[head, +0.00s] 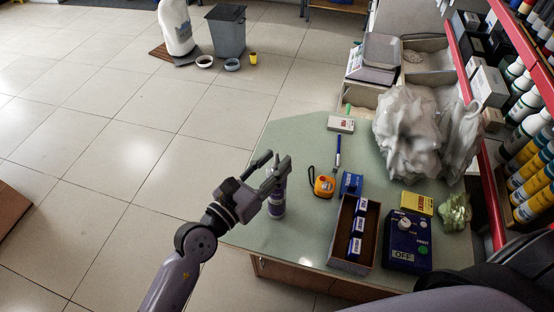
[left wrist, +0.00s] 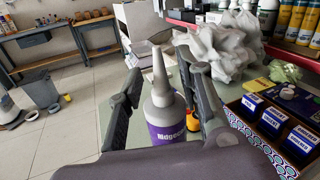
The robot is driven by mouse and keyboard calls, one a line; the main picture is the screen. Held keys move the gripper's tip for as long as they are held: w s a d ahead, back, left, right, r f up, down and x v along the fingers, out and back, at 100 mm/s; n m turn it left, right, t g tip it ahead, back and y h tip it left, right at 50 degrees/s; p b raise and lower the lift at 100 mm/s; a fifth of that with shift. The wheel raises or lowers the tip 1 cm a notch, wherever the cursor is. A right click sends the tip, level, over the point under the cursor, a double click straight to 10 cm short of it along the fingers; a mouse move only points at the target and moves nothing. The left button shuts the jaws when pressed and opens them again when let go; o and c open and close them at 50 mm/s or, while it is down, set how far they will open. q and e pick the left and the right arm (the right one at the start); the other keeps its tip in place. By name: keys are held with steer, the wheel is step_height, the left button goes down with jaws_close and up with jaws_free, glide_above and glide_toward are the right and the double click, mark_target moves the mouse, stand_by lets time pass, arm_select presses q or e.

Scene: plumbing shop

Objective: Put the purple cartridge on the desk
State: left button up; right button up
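The purple cartridge (head: 277,207) has a grey top and a tapered grey nozzle. It stands upright at the left side of the green-topped desk (head: 285,247). In the left wrist view the cartridge (left wrist: 166,122) is between my fingers, with its nozzle pointing up. My left gripper (head: 270,168) is open, with its fingers on either side of the cartridge's upper part. A gap shows between the left finger and the cartridge in the left wrist view; contact at the right finger is unclear. My right gripper is not in view.
On the desk are an orange tape measure (head: 323,186), a marker (head: 338,150), an open box with blue cartons (head: 336,237), a blue device (head: 408,242) and a crumpled plastic bag (head: 408,130). Shelves with bottles (head: 530,170) border the right. Open floor lies left.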

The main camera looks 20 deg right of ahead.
arm_select(q)
steer(key=b+v, duration=0.1)
steer(key=v, duration=0.9)
steer(key=shift+s+a+b, duration=0.2)
steer(key=shift+a+b, duration=0.05)
steer(key=shift+b, duration=0.15)
